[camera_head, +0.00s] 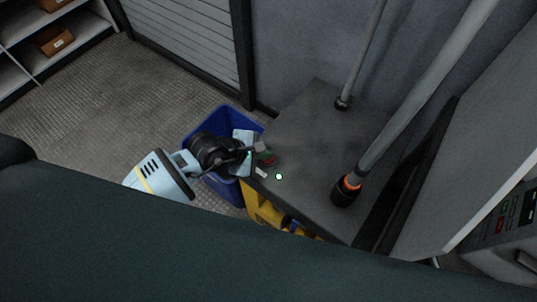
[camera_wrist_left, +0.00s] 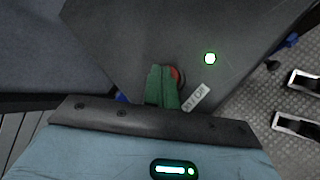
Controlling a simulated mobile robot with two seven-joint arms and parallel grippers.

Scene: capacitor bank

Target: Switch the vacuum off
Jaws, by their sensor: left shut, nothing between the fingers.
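The vacuum unit is a dark grey box whose flat top (camera_head: 315,130) shows in the head view. My left gripper (camera_head: 262,150) is shut and empty, right at the button. In the left wrist view its green fingertips (camera_wrist_left: 163,84) partly cover the red button (camera_wrist_left: 177,76); I cannot tell whether they touch it. My right gripper is not in view.
A blue bin (camera_head: 229,115) stands on the floor left of the box, below my left arm. Two grey pipes rise from the top, one with an orange ring (camera_head: 348,184). A grey cabinet (camera_head: 480,130) stands at right. Shelves with boxes (camera_head: 54,41) are far left.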

